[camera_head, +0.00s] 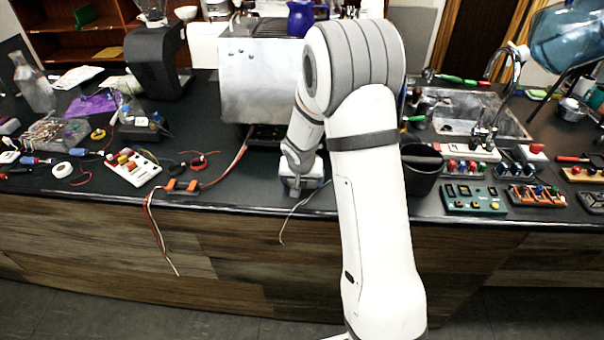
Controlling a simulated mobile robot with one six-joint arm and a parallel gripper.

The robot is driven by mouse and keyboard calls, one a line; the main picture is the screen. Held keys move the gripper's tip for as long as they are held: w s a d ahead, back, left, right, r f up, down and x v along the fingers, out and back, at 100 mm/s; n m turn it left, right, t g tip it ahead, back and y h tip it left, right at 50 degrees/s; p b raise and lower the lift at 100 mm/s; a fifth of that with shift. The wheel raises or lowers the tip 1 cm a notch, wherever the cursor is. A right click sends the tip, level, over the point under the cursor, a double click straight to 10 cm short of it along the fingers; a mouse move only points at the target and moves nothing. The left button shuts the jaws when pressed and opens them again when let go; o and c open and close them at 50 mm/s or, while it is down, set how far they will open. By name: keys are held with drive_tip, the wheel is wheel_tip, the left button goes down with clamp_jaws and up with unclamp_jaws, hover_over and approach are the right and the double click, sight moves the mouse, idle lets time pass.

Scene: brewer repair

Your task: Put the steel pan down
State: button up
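My gripper (298,187) points down at the counter's front edge, just in front of the large boxy steel machine (262,82). My arm covers the machine's right side and part of the counter behind it. The fingertips are small and dark, and I cannot tell whether they are open or shut, or whether they hold anything. I cannot make out a steel pan for certain. A dark opening (262,131) shows under the machine's steel panel.
The counter (245,190) has a narrow bare strip left of my gripper. Orange connectors (182,185) with hanging wires and a white connector strip (131,167) lie further left. A black bin (420,167), a green button panel (475,199) and a sink (455,112) are right.

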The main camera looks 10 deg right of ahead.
drive_tip(key=c, duration=0.6)
drive_tip(key=shift+r, duration=0.2)
